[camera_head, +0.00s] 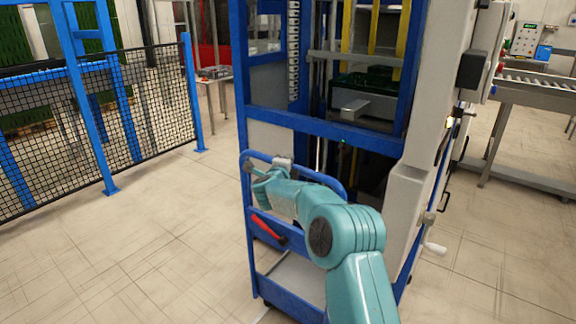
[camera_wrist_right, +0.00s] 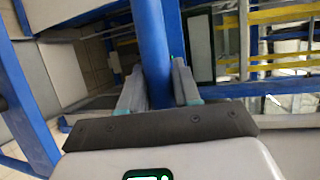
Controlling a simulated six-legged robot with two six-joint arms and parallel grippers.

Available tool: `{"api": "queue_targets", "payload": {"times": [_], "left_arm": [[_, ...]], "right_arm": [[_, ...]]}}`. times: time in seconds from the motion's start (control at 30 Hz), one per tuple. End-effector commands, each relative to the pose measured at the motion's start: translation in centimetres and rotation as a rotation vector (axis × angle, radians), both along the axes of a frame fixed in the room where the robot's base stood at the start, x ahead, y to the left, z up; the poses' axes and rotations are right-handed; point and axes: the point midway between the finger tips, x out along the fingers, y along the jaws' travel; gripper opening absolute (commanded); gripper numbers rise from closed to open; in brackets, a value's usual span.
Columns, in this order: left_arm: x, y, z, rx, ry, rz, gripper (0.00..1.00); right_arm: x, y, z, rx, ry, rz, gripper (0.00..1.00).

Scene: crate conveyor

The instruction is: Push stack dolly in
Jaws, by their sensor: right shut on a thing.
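The stack dolly (camera_head: 258,278) has a blue frame with a rounded push handle (camera_head: 325,180), a grey deck and a red lever (camera_head: 268,228). It stands on the floor at the front of a tall blue and grey machine. My right gripper (camera_head: 255,169) is at the left part of the handle, with my teal arm crossing in front of the dolly. In the right wrist view the gripper (camera_wrist_right: 157,88) is shut on the blue handle bar (camera_wrist_right: 153,35), which runs between its fingers. My arm hides part of the dolly's right side. My left gripper is not in view.
The tall machine frame (camera_head: 325,127) rises behind the dolly, with a dark green crate (camera_head: 368,84) inside. A blue-posted mesh fence (camera_head: 95,110) stands at left. A roller conveyor (camera_head: 535,85) is at right. Tiled floor is clear on the left.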

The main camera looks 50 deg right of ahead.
Motion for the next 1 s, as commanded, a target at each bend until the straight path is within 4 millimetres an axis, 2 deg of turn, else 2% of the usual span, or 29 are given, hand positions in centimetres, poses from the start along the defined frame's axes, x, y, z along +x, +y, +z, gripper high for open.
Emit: {"api": "queue_targets", "payload": {"times": [0.07,0.1,0.17,0.47,0.57,0.7,1.0], "left_arm": [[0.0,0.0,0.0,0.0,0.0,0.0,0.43],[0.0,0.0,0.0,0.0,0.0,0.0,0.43],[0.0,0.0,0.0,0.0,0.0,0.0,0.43],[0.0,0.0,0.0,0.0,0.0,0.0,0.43],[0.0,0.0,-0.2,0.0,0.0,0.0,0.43],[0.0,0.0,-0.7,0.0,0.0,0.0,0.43],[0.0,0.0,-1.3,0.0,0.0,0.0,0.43]], "right_arm": [[-0.2,-0.3,0.7,-0.012,-0.007,-0.006,0.0],[-0.2,-0.3,0.7,-0.012,-0.007,-0.006,0.35],[-0.2,-0.4,0.7,-0.012,-0.008,-0.007,0.53],[-0.1,-0.3,0.4,-0.007,-0.005,-0.005,0.53],[-0.4,0.3,0.5,-0.005,-0.004,-0.003,0.53],[-1.5,2.3,0.9,-0.007,-0.004,-0.002,0.53],[-5.1,9.3,2.4,-0.008,-0.006,0.0,0.53]]}}
